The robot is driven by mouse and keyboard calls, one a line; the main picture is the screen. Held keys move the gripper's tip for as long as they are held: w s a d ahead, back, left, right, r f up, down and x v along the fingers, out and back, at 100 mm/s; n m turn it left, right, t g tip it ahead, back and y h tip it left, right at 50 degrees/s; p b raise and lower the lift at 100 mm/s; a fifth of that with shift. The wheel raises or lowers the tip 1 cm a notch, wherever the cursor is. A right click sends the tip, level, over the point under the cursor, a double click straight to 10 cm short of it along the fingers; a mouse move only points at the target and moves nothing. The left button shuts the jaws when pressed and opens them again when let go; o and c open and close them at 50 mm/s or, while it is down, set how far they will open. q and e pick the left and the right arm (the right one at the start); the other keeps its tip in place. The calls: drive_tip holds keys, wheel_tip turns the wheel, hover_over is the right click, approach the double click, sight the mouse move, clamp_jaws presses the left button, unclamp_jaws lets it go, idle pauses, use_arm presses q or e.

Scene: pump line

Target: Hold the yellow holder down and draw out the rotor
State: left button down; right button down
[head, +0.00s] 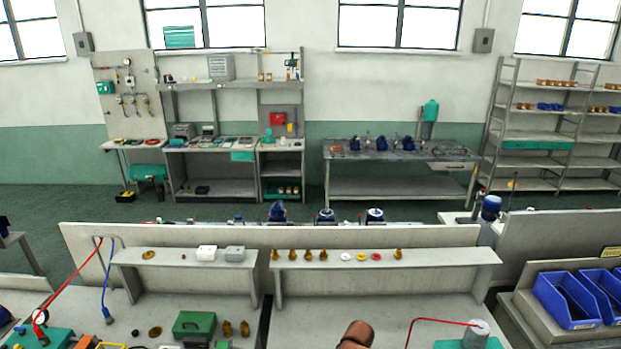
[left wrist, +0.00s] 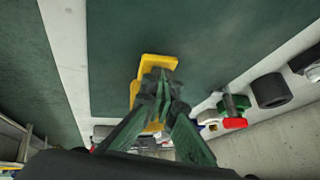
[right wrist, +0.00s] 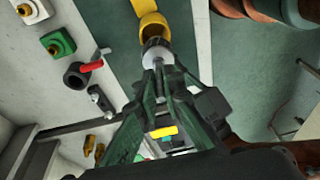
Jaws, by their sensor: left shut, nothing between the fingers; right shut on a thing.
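The yellow holder (left wrist: 158,61) shows in the left wrist view, lying over a dark green mat (left wrist: 220,50). My left gripper (left wrist: 157,84) is shut and empty, its fingertips against or just above the holder and hiding part of it. In the right wrist view the holder's round yellow end (right wrist: 153,25) is at the top. The rotor (right wrist: 156,54), silver with a dark band, is at that end. My right gripper (right wrist: 159,75) is shut on the rotor's thin shaft. I cannot tell how much of the rotor is inside the holder. Neither gripper shows in the head view.
Red, black and white parts (left wrist: 234,123) lie right of the mat in the left wrist view. A green block with a brass fitting (right wrist: 57,43) and a dark ring (right wrist: 76,75) lie left in the right wrist view.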

use_arm(q)
drive_tip(key=shift+s+a+f, duration=0.1)
drive_tip(key=shift+s, duration=0.05)
use_arm(e)
drive_tip(key=shift+r, duration=0.15)
